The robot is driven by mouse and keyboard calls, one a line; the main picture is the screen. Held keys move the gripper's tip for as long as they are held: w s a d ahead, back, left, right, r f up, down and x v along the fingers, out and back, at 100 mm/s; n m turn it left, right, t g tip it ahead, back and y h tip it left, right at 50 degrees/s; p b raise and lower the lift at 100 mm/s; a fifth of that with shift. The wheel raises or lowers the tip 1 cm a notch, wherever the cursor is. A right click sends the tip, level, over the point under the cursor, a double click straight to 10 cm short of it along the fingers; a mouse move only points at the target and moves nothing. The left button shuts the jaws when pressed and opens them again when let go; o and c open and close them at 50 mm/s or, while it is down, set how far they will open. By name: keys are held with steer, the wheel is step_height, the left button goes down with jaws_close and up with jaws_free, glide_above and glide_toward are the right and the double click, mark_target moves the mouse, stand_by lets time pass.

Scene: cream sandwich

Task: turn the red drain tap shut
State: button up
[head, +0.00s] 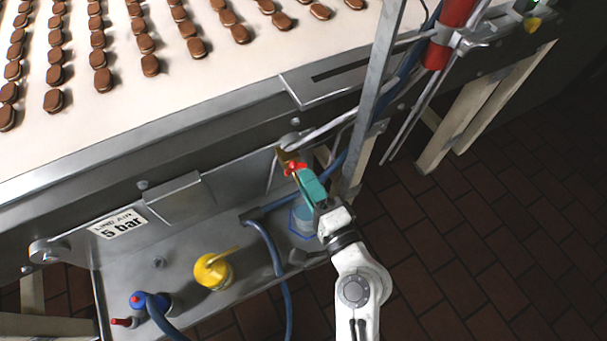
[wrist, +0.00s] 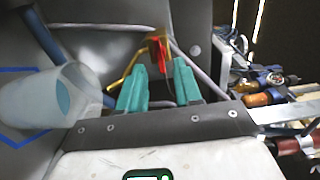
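The red drain tap (head: 294,167) sits on a brass-coloured fitting below the conveyor edge, left of the grey upright post. My gripper (head: 300,175) has teal fingers and reaches up to the tap from below. In the wrist view the red tap (wrist: 160,46) shows beyond the gap between the fingertips of my gripper (wrist: 160,68). The fingers are apart, with nothing visibly clamped between them. The tips look very close to the tap; I cannot tell whether they touch it. The tap's exact turn angle is unclear.
A translucent cup (wrist: 35,103) stands within a blue outline beside my gripper. Blue hoses (head: 265,240) and a yellow spouted container (head: 212,271) are to the left on the metal tray. The grey post (head: 372,90) stands close on the right. Open tiled floor (head: 480,230) lies beyond it.

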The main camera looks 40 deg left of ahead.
steer(key=v, duration=0.7)
steer(key=shift+d+b, duration=0.25)
steer(key=shift+b, duration=0.15)
